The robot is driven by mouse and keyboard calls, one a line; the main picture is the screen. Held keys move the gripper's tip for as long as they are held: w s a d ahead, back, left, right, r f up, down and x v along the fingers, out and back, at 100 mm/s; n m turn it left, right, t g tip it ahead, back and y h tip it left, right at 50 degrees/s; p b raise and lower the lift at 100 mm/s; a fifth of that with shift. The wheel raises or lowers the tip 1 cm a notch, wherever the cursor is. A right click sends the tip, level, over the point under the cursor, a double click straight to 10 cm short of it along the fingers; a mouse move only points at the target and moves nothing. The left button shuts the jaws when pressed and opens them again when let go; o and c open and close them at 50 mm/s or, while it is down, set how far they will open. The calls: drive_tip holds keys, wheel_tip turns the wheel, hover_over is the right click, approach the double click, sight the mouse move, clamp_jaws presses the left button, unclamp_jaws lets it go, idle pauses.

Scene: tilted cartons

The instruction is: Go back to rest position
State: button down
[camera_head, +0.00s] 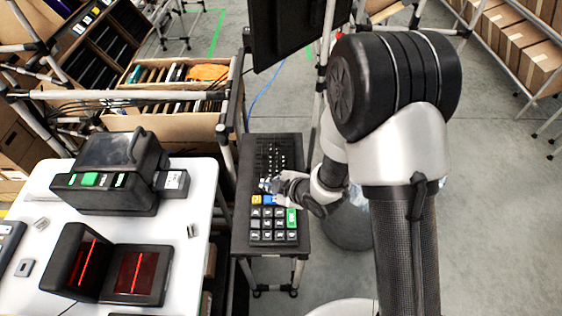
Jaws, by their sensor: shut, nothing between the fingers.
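My gripper (268,184) is small in the head view, at the end of my arm, which comes in from the right. It is shut and empty. It is over the black keypad panel (247,236), near the blue and yellow keys at the top of the key block. I cannot tell whether the fingertips touch the keys. My wrist hides part of the panel's right edge.
A white table (205,200) at left bears a label printer (110,175) and a scanner (70,262) with red lines. An open carton (150,122) with items stands behind. A dark monitor (285,30) is above the panel. Grey floor (500,220) at right is clear.

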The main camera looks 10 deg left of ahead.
drive_tip(key=w+d+r+m+t+h, duration=0.2)
drive_tip(key=d+r+m+h, duration=0.55)
drive_tip(key=d+r, duration=1.1)
drive_tip(key=s+d+r+m+g, duration=0.1)
drive_tip(key=s+d+r+m, duration=0.2)
drive_tip(key=s, duration=0.4)
drive_tip(key=s+d+r+m, duration=0.3)
drive_tip(key=s+m, duration=0.2)
drive_tip(key=s, duration=0.2)
drive_tip(key=s+d+r+m+g, duration=0.1)
drive_tip(key=s+d+r+m, duration=0.2)
drive_tip(key=s, duration=0.4)
drive_tip(key=shift+r+m+g, duration=0.2)
drive_tip(key=shift+m+g, duration=0.1)
drive_tip(key=shift+m, duration=0.45)
drive_tip(key=shift+s+a, duration=0.1)
drive_tip(key=shift+s, duration=0.05)
